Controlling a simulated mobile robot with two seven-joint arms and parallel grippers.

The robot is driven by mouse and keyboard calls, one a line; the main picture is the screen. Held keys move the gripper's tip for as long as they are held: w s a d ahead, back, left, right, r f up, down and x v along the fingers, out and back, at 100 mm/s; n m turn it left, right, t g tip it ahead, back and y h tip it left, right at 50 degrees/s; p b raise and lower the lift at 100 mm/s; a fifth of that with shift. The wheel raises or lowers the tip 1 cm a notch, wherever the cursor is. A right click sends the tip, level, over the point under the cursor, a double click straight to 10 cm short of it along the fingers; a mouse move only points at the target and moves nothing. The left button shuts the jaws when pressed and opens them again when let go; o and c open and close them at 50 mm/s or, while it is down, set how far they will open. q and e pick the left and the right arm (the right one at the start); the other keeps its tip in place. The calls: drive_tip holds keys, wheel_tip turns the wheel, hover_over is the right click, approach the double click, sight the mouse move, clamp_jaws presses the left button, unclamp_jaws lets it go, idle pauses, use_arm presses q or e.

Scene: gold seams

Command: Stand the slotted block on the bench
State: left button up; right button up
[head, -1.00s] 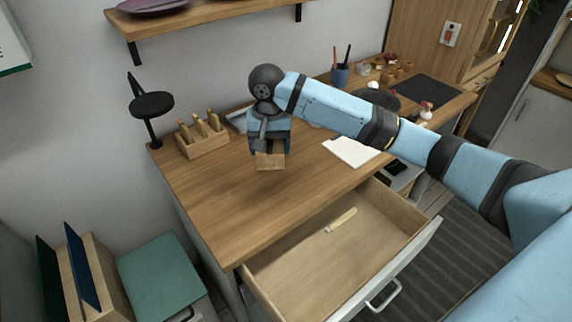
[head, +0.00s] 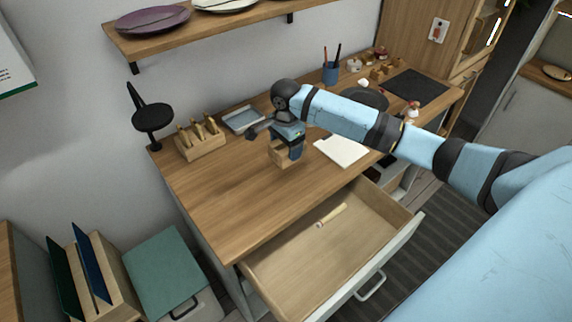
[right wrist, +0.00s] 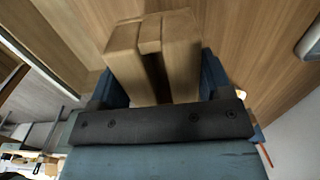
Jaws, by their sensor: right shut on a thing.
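The slotted block (head: 279,153) is a small light-wood piece above or on the bench (head: 225,195); the head view does not settle whether its base touches the top. My right gripper (head: 289,153) is shut on the block. In the right wrist view the slotted block (right wrist: 152,55) sits between the blue fingers, with its slot showing between two wooden sides. The gripper partly hides it in the head view. My left gripper is not in view.
A wooden tool holder (head: 202,146) and a grey tray (head: 243,119) stand behind the gripper to the left. A white sheet (head: 341,151) lies to the right. An open drawer (head: 290,268) holding a small stick (head: 331,215) juts out in front. The bench's left front is clear.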

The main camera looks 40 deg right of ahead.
wheel_tip(320, 180, down, 4)
drive_tip(key=shift+r, duration=0.25)
wheel_tip(320, 180, down, 4)
drive_tip(key=shift+f, duration=0.2)
drive_tip(key=o, duration=1)
drive_tip(key=shift+f, duration=0.1)
drive_tip(key=shift+o, duration=0.2)
